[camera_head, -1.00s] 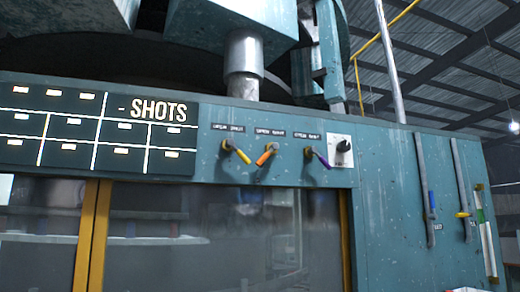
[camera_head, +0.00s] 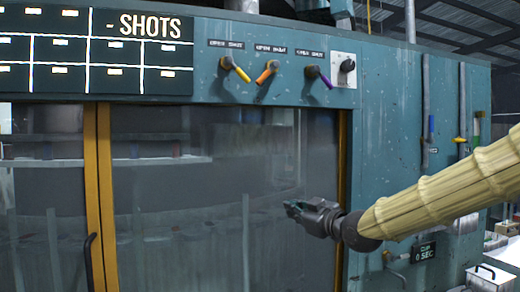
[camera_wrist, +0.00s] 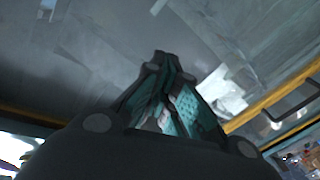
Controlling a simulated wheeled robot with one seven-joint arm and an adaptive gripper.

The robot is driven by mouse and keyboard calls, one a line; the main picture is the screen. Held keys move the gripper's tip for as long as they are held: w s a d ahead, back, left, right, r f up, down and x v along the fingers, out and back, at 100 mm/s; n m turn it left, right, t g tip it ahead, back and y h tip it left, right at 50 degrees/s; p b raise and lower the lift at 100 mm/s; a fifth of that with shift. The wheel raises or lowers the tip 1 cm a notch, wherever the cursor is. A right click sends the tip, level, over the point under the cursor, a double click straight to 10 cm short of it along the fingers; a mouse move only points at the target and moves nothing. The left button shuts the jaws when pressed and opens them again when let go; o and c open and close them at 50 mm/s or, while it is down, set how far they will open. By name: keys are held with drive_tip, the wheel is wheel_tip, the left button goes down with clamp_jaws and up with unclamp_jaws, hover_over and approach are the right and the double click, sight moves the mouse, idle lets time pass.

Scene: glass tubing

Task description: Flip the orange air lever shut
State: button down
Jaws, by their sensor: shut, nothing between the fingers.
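The orange lever (camera_head: 267,72) is on the teal panel above the glass doors, between a yellow lever (camera_head: 239,72) and a purple lever (camera_head: 321,77). Its handle slants down to the left from a dark pivot, under a small label too blurred to read surely. My gripper (camera_head: 291,208) is in front of the glass, well below the orange lever and apart from it. It points left and its fingers are shut and empty. In the wrist view its closed fingertips (camera_wrist: 160,62) show against grey glass; no lever shows there.
A dial on a white plate (camera_head: 345,70) is right of the purple lever. A dark sign reading "SHOTS" (camera_head: 97,51) is at the upper left. Yellow door frames (camera_head: 104,200) edge the glass. Upright pipes with coloured handles (camera_head: 430,127) stand at the right.

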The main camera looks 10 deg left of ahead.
drive_tip(key=s+a+r+n+y, duration=0.1)
drive_tip(key=s+r+n, duration=0.1)
drive_tip(key=r, duration=0.7)
drive_tip(key=s+a+r+n+y, duration=0.1)
drive_tip(key=s+r+y, duration=0.1)
drive_tip(key=r, duration=0.7)
drive_tip(key=n+y+p, duration=0.1)
drive_tip(key=n+y, duration=0.2)
drive_tip(key=n, duration=0.2)
approach(266, 75)
drive_tip(key=s+a+r, duration=0.3)
drive_tip(key=s+r, duration=0.1)
drive_tip(key=s, duration=0.2)
drive_tip(key=shift+w+d, duration=0.1)
drive_tip(key=shift+w, duration=0.1)
drive_tip(key=p+x, duration=0.5)
drive_tip(key=x, duration=0.5)
drive_tip(key=w+d+f, duration=0.1)
drive_tip(key=w+d+f+p, duration=0.1)
drive_tip(key=f, duration=0.1)
drive_tip(key=shift+w, duration=0.2)
